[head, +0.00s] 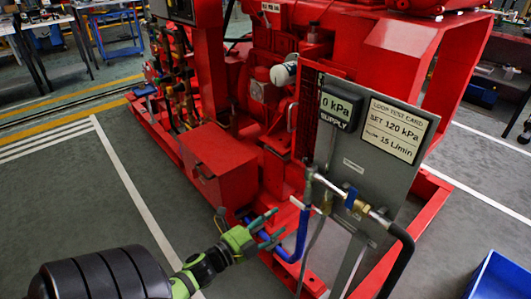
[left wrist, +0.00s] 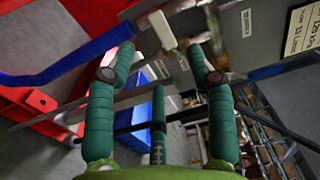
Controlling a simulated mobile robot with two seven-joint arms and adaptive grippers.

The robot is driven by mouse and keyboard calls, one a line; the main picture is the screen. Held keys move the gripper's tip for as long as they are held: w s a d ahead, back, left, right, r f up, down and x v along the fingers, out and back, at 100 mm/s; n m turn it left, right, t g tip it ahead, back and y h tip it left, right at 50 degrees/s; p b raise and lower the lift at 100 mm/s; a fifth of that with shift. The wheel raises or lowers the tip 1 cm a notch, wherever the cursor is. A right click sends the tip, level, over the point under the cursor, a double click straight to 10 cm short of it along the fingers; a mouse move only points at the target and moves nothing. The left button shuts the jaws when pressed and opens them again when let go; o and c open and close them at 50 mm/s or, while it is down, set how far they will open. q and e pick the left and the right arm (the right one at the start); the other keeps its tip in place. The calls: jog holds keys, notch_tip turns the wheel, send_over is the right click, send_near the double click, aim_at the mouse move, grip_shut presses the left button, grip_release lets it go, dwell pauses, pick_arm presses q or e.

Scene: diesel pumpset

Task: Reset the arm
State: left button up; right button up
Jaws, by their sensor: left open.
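My left gripper (head: 265,226) is low in the middle of the head view, its green fingers spread and empty. The fingers point at the lower part of the grey test panel (head: 352,163) and reach close to a blue hose (head: 303,232); I cannot tell whether they touch it. In the left wrist view my left gripper (left wrist: 163,62) shows its green fingers apart with nothing held between them. A blue hose (left wrist: 75,62) and a white fitting (left wrist: 162,30) show beyond the fingertips. My right gripper is in neither view.
The red pumpset (head: 270,85) stands behind the panel on a red base frame. The panel carries a "0 kPa" gauge (head: 341,106), a test card (head: 395,130) and a valve with a blue handle (head: 351,198). A blue bin (head: 503,278) stands at the lower right. Floor at left is clear.

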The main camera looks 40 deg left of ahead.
pick_arm(q)
jog(key=shift+s+a, duration=0.1)
jog(key=shift+s, duration=0.85)
jog(key=s+d+f+n+g+y+p, duration=0.15)
jog(key=s+f+n+g+p, duration=0.35)
jog(key=f, duration=0.5)
jog(key=s+d+f+n+g+y+p, duration=0.1)
jog(key=s+d+f+n+g+p, duration=0.25)
jog(key=s+f+n+p, duration=0.45)
jog(key=s+d+f+n+g+p, duration=0.1)
jog(key=s+d+f+g+p, duration=0.1)
jog(key=s, duration=0.7)
jog(key=s+d+f+n+g+p, duration=0.1)
jog(key=s+d+f+g+p, duration=0.2)
jog(key=s+d+f+g, duration=0.2)
jog(key=s+d+g+h, duration=0.1)
jog(key=s, duration=0.2)
jog(key=shift+s+d+f+n, duration=0.2)
jog(key=shift+s+d+n, duration=0.1)
jog(key=shift+s+n, duration=0.1)
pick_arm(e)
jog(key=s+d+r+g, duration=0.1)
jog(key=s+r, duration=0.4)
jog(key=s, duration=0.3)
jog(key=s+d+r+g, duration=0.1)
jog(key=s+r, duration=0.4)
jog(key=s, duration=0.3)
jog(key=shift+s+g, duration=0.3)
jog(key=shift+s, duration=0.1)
